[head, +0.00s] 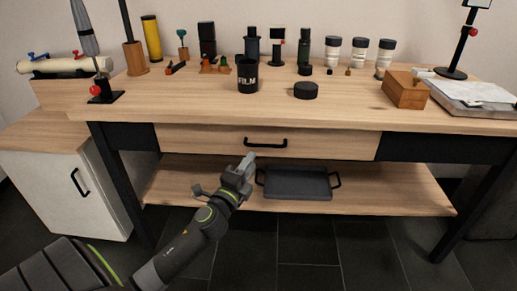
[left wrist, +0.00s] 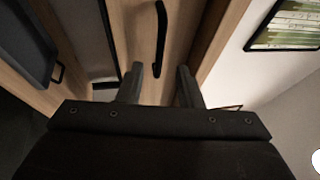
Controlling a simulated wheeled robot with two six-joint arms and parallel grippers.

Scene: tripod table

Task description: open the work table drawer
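The work table drawer (head: 200,140) has a pale wood front that looks flush with the table frame, so it appears closed. Its black bar handle (head: 266,144) sits in the middle of the front. My left gripper (head: 248,162) is just below and a little left of the handle in the head view. In the left wrist view the two fingers (left wrist: 158,82) are apart with nothing between them. The handle (left wrist: 161,38) lies ahead of them, in line with the gap, and is not touched. My right gripper is in neither view.
A dark tray (head: 297,184) with side handles lies on the lower shelf (head: 400,190). The work table top (head: 320,112) carries a black film canister (head: 247,75), a wooden box (head: 405,90) and several bottles. A white cabinet (head: 60,190) stands at the left.

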